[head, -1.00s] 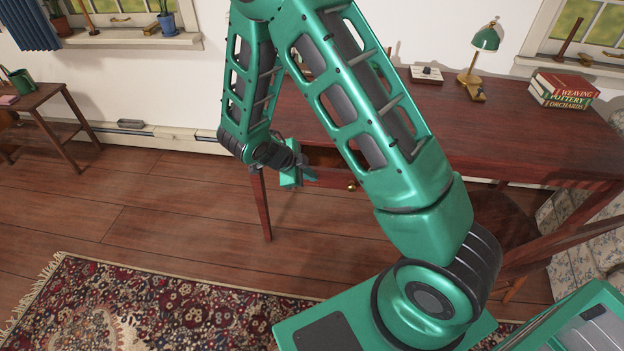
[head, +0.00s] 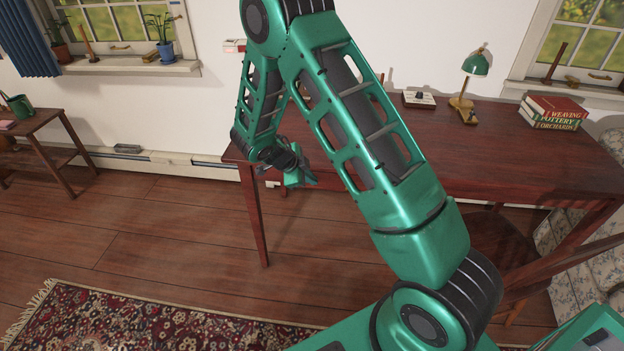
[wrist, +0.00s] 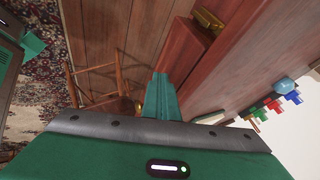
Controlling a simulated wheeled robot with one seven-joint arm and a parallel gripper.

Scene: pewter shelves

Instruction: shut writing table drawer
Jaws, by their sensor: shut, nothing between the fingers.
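The writing table (head: 480,150) is dark red wood and stands at the right in the head view. My gripper (head: 311,178) is at its front left, near the front edge, with its fingers shut and empty. In the wrist view the fingers (wrist: 160,82) point toward a reddish wooden part (wrist: 186,48) under the table top, which looks like the drawer. A brass-coloured piece (wrist: 208,19) shows by it. My arm covers the drawer area in the head view, so I cannot tell how far it is open. I cannot tell whether the fingers touch it.
A desk lamp (head: 482,66) and stacked books (head: 553,111) stand on the table top. The table's left leg (head: 254,215) is close below my gripper. A patterned rug (head: 150,320) lies in front. The wooden floor (head: 150,225) to the left is clear.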

